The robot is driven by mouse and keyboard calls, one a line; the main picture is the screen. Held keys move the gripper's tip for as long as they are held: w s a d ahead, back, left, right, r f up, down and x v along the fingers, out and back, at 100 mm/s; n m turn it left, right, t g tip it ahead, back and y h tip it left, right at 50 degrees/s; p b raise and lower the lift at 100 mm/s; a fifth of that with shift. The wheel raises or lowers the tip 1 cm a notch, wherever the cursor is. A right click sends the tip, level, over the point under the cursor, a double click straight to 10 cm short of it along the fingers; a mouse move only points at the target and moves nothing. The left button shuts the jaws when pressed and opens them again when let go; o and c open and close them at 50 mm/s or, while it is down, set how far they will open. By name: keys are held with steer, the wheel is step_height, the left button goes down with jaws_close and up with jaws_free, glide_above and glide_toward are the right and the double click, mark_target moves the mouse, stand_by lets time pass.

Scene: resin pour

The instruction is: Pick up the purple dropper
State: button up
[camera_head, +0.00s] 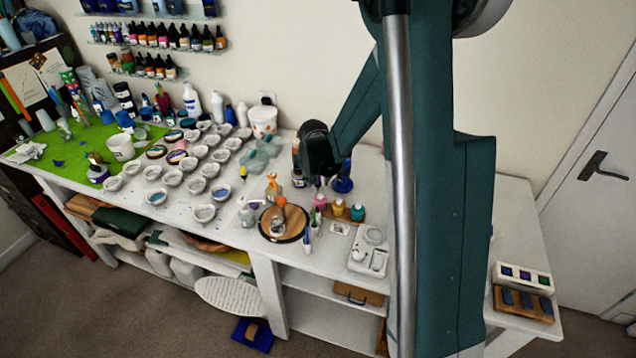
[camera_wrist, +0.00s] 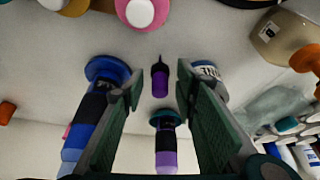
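A small purple dropper bottle with a black pointed tip (camera_wrist: 159,82) shows in the wrist view, between my fingertips in the picture. My gripper (camera_wrist: 157,84) is open, with a finger on each side of it, and no finger visibly touches it. I cannot tell how far it is from the fingertips in depth. In the head view my gripper (camera_head: 318,168) is over the white table among bottles, and I cannot make out the purple dropper there.
A blue and black bottle (camera_wrist: 92,112) is by the left finger, and a white-labelled bottle (camera_wrist: 208,78) is behind the right one. A black and purple bottle (camera_wrist: 166,148) is between the fingers, nearer the palm. Pink and yellow bottles (camera_head: 338,207) and a round wooden board (camera_head: 272,234) are nearby.

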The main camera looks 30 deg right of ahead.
stand_by(0.5)
steer(key=c, duration=0.6)
steer(key=shift+r, duration=0.1)
steer(key=shift+r+p, duration=0.3)
steer(key=shift+r, duration=4.6)
